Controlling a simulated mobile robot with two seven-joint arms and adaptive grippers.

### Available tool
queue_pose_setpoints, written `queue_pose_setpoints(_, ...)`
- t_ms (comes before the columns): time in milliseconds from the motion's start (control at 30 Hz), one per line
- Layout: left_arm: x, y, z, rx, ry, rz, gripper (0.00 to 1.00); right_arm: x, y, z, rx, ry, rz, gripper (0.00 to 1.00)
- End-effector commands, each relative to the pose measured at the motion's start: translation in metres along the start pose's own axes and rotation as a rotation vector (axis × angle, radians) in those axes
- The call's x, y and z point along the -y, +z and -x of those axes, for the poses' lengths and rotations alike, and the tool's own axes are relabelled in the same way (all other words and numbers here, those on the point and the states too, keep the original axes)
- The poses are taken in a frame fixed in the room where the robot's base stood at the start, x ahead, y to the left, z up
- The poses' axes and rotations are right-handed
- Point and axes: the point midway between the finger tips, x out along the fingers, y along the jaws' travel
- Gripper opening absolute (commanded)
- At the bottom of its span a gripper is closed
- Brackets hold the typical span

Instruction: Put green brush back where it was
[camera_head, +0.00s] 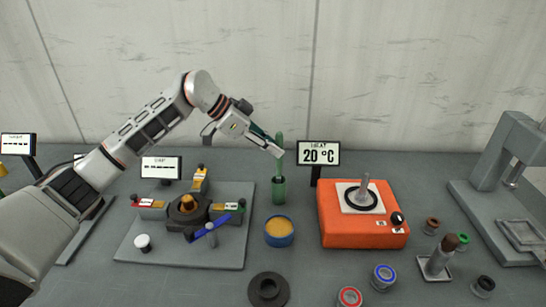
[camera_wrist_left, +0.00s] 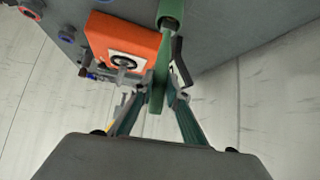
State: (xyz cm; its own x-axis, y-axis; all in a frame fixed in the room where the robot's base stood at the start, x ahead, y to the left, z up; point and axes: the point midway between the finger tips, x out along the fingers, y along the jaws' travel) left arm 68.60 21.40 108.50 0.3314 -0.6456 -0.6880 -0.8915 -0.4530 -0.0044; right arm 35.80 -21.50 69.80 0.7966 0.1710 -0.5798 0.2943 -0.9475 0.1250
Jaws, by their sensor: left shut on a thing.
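The green brush (camera_head: 279,142) is upright above the green cup-like holder (camera_head: 278,191). Its lower end appears to be at or inside the holder's mouth; I cannot tell how deep. My left gripper (camera_head: 277,151) is shut on the brush near its upper part. In the left wrist view, the brush (camera_wrist_left: 158,98) runs between the two fingertips of my left gripper (camera_wrist_left: 160,88) toward the holder (camera_wrist_left: 171,14). The fingers hide part of the brush. My right gripper is in neither view.
An orange heater (camera_head: 361,230) and a 20 °C display (camera_head: 318,154) stand right of the holder. A blue bowl (camera_head: 279,232) is in front. A grey plate (camera_head: 190,252) with clamps lies left. A grey press (camera_head: 507,185) stands far right.

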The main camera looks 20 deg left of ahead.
Motion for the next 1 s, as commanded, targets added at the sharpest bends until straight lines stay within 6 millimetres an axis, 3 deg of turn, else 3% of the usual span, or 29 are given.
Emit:
queue_pose_setpoints(233, -0.001, 0.025, -0.024, 0.002, 0.003, 0.003, 0.0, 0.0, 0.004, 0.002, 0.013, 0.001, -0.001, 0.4)
queue_pose_setpoints(633, -0.001, 0.029, -0.027, 0.001, 0.001, 0.001, 0.0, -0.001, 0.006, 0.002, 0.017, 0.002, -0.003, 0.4)
queue_pose_setpoints(667, 0.0, 0.029, -0.027, 0.001, 0.001, 0.001, 0.23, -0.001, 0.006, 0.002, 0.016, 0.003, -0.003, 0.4)
queue_pose_setpoints(700, 0.0, 0.029, -0.027, 0.001, 0.001, 0.001, 0.32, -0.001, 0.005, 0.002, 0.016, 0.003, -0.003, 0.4)
queue_pose_setpoints(1000, -0.001, 0.029, -0.027, 0.001, 0.001, 0.001, 0.32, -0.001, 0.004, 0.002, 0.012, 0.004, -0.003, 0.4)
